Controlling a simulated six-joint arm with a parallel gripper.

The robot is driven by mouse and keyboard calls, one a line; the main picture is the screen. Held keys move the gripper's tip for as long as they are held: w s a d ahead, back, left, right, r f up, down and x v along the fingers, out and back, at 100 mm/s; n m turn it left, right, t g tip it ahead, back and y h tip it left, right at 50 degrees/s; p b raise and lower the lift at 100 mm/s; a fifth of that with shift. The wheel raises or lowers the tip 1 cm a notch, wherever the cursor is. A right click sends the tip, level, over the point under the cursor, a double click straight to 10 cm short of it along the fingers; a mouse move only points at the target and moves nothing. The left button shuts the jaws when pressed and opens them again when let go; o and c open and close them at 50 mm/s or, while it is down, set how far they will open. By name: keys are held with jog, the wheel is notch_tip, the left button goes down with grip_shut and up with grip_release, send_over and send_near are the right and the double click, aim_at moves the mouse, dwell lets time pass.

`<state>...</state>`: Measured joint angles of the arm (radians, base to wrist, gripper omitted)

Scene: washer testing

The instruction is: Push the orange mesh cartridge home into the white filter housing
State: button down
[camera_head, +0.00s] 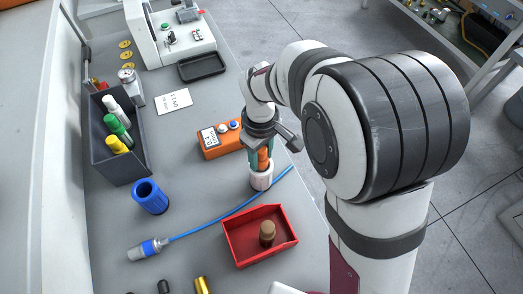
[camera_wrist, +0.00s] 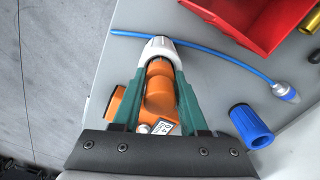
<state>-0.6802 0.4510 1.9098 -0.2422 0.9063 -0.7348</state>
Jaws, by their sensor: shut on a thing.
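The orange cartridge (camera_head: 264,159) is between the green fingers of my gripper (camera_head: 261,157), which is shut on it. Its lower end is at the mouth of the white filter housing (camera_head: 261,181), which stands upright on the grey bench. In the wrist view the cartridge (camera_wrist: 159,92) lines up with the housing (camera_wrist: 158,47), and its far end appears to be inside the rim. How deep it sits is hidden by the fingers (camera_wrist: 158,68). No mesh can be made out.
An orange meter box (camera_head: 220,140) stands close behind the housing. A blue cable (camera_head: 210,229) runs just in front. A red tray (camera_head: 240,248) with a brown-topped peg is nearer, and a blue ribbed cup (camera_head: 150,197) stands left. The bench's right edge is close to the housing.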

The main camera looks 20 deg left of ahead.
jog(key=shift+f, duration=0.5)
jog(key=shift+c, duration=1.8)
grip_release()
